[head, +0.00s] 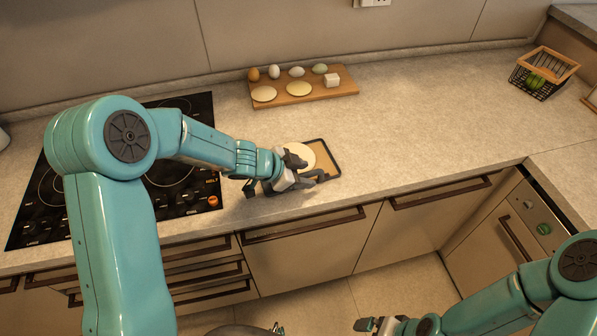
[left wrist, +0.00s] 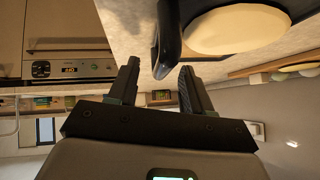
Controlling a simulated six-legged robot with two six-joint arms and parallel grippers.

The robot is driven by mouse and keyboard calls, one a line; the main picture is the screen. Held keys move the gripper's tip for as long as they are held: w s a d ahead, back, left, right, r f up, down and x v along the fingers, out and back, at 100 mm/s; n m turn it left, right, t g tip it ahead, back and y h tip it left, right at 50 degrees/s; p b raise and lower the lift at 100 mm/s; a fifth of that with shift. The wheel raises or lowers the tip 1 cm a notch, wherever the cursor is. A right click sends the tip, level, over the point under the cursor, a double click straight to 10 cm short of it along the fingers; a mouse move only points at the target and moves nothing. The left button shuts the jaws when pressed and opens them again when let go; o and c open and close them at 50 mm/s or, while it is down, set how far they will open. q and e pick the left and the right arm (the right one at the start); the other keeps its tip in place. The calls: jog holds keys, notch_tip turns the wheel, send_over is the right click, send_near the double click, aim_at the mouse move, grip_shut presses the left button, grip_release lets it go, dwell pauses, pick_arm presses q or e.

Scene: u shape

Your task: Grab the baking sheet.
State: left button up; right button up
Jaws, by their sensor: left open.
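The baking sheet (head: 333,165) is a small dark-rimmed tray with a tan inside, lying flat near the counter's front edge. A pale round dough disc (head: 301,155) lies on it. My left gripper (head: 308,180) is open at the sheet's near left side and hides part of it. In the left wrist view, the sheet's dark rim (left wrist: 170,35) reaches down to the gap between the open fingers (left wrist: 159,72); whether it touches them I cannot tell. My right gripper (head: 374,325) is low at the bottom edge, away from the counter, its jaws unclear.
A wooden board (head: 330,92) with eggs, dough discs and a white block stands behind the sheet. A black cooktop (head: 195,195) is to the left. A wire basket (head: 541,73) stands at the far right. The counter right of the sheet is clear.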

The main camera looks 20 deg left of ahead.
pick_arm(q)
jog(key=x, duration=0.3)
jog(key=shift+w, duration=0.2)
jog(key=shift+s+r, duration=0.1)
jog(key=shift+s, duration=0.1)
jog(key=c, duration=0.4)
grip_shut()
pick_arm(e)
jog(key=shift+f, duration=0.5)
